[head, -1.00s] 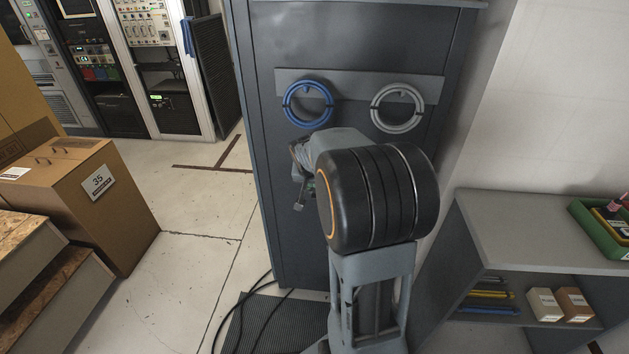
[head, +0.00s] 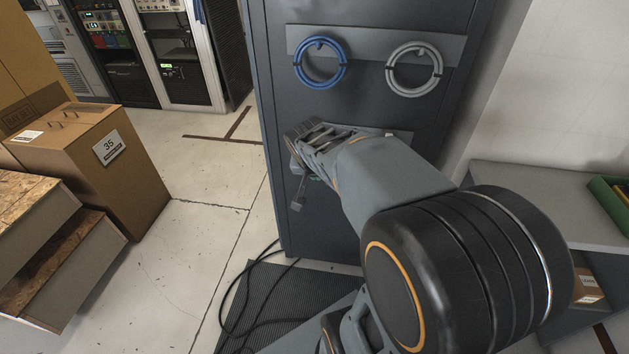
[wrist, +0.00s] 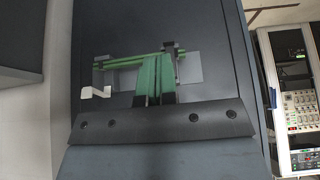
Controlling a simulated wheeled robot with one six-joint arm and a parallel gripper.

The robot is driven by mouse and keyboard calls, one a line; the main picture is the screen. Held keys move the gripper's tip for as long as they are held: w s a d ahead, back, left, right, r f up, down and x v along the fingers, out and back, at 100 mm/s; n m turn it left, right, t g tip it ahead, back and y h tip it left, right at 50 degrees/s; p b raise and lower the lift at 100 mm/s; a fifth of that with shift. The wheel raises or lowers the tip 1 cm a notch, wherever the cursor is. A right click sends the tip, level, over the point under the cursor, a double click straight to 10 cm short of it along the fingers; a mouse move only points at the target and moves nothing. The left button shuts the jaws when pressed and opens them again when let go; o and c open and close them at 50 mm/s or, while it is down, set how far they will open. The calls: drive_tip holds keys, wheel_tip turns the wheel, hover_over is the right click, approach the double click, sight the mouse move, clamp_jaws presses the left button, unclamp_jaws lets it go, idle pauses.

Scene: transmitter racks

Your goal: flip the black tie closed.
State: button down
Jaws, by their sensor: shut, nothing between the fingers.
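In the wrist view, a thin green cable bundle (wrist: 125,61) runs across a grey plate (wrist: 192,68) on the dark cabinet front. A small black piece, which looks like the black tie (wrist: 169,46), sits at the bundle's right end. Whether its flap is open is too small to tell. My gripper (wrist: 156,56) is shut and empty, its tips over the bundle close to the black piece. I cannot tell whether they touch. A pale hooked bracket (wrist: 92,92) is at the left. In the head view my gripper (head: 305,136) is before the cabinet, and my arm hides most of the plate.
Blue (head: 320,63) and grey (head: 414,70) cable coils hang on the cabinet (head: 380,15) above my gripper. A cardboard box (head: 95,165) stands at the left and a shelf unit (head: 540,200) at the right.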

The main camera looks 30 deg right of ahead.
drive_tip(key=shift+s+a, duration=0.8)
drive_tip(key=shift+s, duration=0.05)
drive_tip(key=s+a+r+n+y+p, duration=0.2)
drive_tip(key=s+a+n+p, duration=0.1)
drive_tip(key=s+a+n, duration=0.1)
drive_tip(key=s+a+r+n+y+p, duration=0.2)
drive_tip(key=s+a+n+p, duration=0.1)
drive_tip(key=a, duration=0.4)
drive_tip(key=shift+s+a+r+n+g, duration=0.15)
drive_tip(key=shift+s+r+n+g, duration=0.35)
drive_tip(key=shift+n, duration=0.3)
drive_tip(key=shift+f, duration=0.15)
